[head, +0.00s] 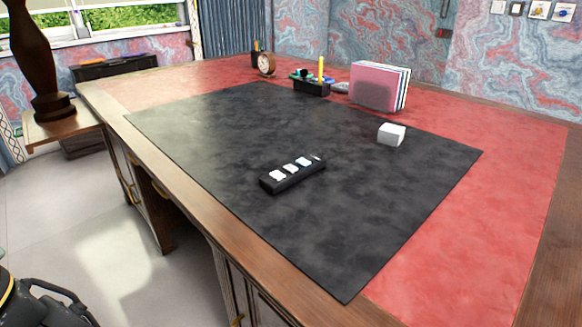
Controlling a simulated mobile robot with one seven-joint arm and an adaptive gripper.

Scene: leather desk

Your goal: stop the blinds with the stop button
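A black control bar (293,177) lies on the dark desk mat, slanting up to the right. It has three larger white buttons on top: a near-left button (277,175), a middle button (290,167) and a far-right button (303,161), plus a small light mark at the far end. Their labels are too small to read, so I cannot tell which one is stop. What looks like my black gripper (55,301) shows partly at the bottom left corner, beside the desk and well apart from the bar. Its fingers are not clear. No blinds are clearly visible.
A white block (391,134) sits on the mat (225,150) right of the bar. Behind stand a file holder (378,88), a pen tray (311,88) and a small clock (266,64). The mat around the bar is clear. The desk's wooden front edge (190,206) lies nearer.

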